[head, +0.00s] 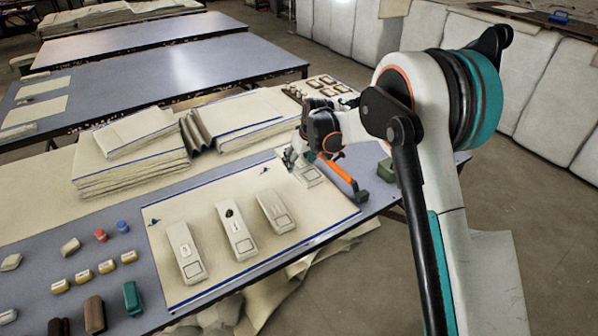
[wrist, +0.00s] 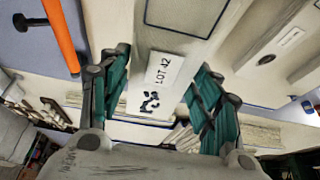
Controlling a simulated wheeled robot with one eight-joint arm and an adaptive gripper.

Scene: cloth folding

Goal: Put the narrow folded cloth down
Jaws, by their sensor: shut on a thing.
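A narrow folded cream cloth (head: 310,175) with a square outline is at the far right part of the blue-edged cream cloth sheet (head: 330,205). My gripper (head: 293,160) is shut on one end of it. In the wrist view the narrow folded cloth (wrist: 185,30) runs between my two teal fingers (wrist: 158,100), with a white "LOT 42" tag on it. It is at or just above the sheet; I cannot tell if it touches. Three similar narrow cloths (head: 236,230) lie side by side to its left on the sheet.
An orange-handled tool (head: 342,174) lies close on the right and also shows in the wrist view (wrist: 60,35). A green block (head: 386,170) is beyond it. Stacked folded cloths (head: 130,165) stand at the back left. Small blocks and spools (head: 100,235) lie at the left.

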